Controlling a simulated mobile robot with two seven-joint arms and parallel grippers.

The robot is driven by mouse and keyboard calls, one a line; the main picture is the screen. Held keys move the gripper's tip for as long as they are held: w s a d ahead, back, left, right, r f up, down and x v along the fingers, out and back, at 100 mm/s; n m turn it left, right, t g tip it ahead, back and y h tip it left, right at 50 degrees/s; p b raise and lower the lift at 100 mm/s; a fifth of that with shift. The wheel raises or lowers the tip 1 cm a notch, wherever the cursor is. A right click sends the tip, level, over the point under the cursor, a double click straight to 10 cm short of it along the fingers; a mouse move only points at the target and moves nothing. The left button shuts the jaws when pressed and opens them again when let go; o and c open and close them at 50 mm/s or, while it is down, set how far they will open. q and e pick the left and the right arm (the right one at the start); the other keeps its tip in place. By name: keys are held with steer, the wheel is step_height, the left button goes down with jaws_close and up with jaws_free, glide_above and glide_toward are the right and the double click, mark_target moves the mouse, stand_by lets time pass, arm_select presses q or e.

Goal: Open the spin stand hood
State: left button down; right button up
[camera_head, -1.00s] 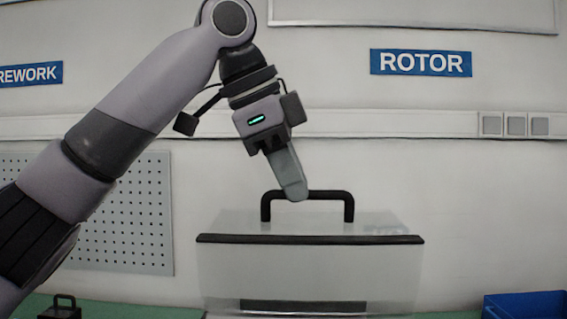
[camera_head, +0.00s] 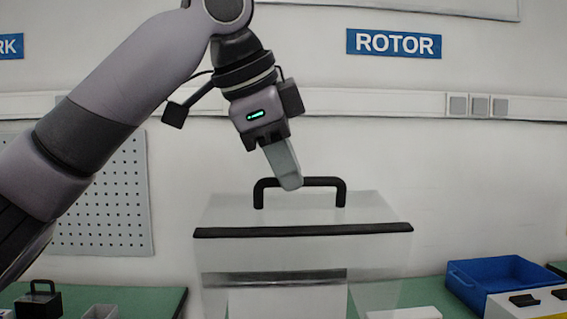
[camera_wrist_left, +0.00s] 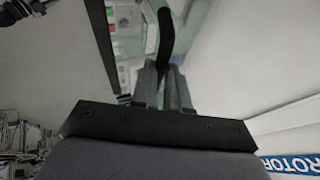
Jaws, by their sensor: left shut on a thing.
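The spin stand hood (camera_head: 300,212) is a clear box-like cover with a black strip along its front top edge. Its black bar handle (camera_head: 325,182) stands up from the top. My left gripper (camera_head: 290,184) comes down from above and is shut on the left part of the handle bar. In the left wrist view the black handle (camera_wrist_left: 163,40) runs between the fingers of my left gripper (camera_wrist_left: 162,75). The fingers hide part of the bar. Under the hood, a pale block with a dark upper band shows through the clear front. My right gripper is not in view.
A blue bin (camera_head: 500,278) and a white box with black parts (camera_head: 535,304) stand at the right on the green bench. A black handled block (camera_head: 38,300) and a small clear tray (camera_head: 101,312) are at the left. The wall has a pegboard (camera_head: 105,200) and a ROTOR sign (camera_head: 393,44).

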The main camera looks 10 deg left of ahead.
arm_select(q)
steer(key=c, duration=1.1)
jaws_free()
steer(key=shift+p+v, duration=0.3)
steer(key=shift+v, duration=3.25)
